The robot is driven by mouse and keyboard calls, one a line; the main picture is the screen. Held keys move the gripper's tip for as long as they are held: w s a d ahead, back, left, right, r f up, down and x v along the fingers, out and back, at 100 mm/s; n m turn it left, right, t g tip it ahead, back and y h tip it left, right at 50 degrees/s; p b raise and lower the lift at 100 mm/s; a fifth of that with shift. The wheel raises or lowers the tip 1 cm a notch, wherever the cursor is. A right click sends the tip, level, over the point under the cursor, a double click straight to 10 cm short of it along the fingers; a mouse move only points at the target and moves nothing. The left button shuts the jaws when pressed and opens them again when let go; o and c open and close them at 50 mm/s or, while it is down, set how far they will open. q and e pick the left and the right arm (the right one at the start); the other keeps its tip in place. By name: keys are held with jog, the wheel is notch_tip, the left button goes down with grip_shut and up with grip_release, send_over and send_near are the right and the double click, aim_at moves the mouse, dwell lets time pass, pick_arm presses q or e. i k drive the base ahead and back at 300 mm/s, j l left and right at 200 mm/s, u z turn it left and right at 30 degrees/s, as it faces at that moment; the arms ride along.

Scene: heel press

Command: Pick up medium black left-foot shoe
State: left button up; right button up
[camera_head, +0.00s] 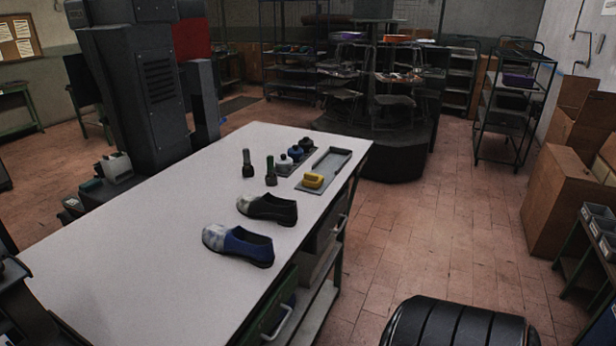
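A black shoe (272,208) with a pale grey toe lies upright on the white table (140,250), near its right edge, toe to the left. A blue shoe (243,243) with a pale toe and dark sole lies just in front of it, also toe to the left. The two are close together with a narrow gap. I cannot tell their size or which foot each is for. Neither of my grippers can be made out in the head view, and nothing is touching the shoes.
Behind the shoes stand two dark upright tools with green parts (270,168), small bottles (296,153), a grey tray (330,165) and a yellow block (313,180). A tall dark machine (150,90) stands beyond the left table edge. The table's near left part is bare.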

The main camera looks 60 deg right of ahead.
aim_at(268, 206)
jog(key=z, duration=1.5)
